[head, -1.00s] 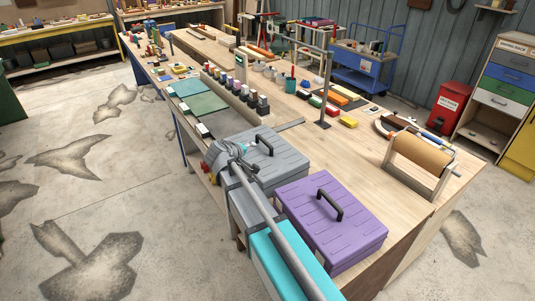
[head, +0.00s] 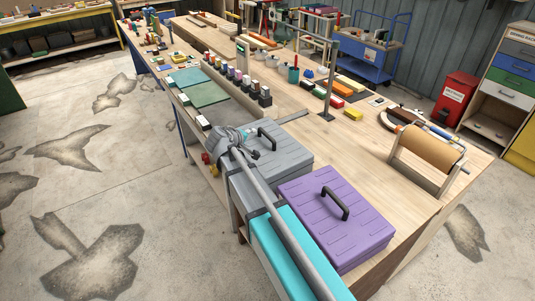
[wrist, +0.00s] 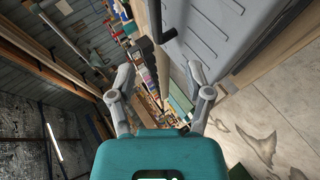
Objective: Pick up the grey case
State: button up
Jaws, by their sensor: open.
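The grey case (head: 290,158) lies closed on the near part of the workbench, with a dark handle (head: 267,138) on its lid. My gripper (head: 247,140) is over the left part of the case, left of the handle, and its height above the lid is hard to judge. In the wrist view my gripper (wrist: 162,85) is open with nothing between its fingers. My arm hides the case's left side in the head view.
A purple case (head: 345,215) sits close beside the grey case, on the near side. Small bottles (head: 240,80) stand in a row behind it, with green mats (head: 200,90) to their left. A thin metal stand (head: 327,110) rises farther back. Bare bench lies right of the grey case.

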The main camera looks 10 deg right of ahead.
aim_at(266, 136)
jog(key=b+x, duration=0.3)
jog(key=x, duration=0.4)
jog(key=shift+f, duration=0.1)
jog(key=shift+w+d+f+b, duration=0.2)
jog(key=shift+w+d+b, duration=0.15)
jog(key=shift+b, duration=0.1)
jog(key=shift+d+b+x, duration=0.15)
jog(key=shift+b+x, duration=0.45)
jog(key=shift+x, duration=0.7)
jog(key=shift+d+b+x, duration=0.15)
jog(key=shift+b+x, duration=0.45)
jog(key=shift+x, duration=0.7)
jog(key=shift+s+r, duration=0.15)
jog(key=shift+r, duration=0.05)
grip_shut()
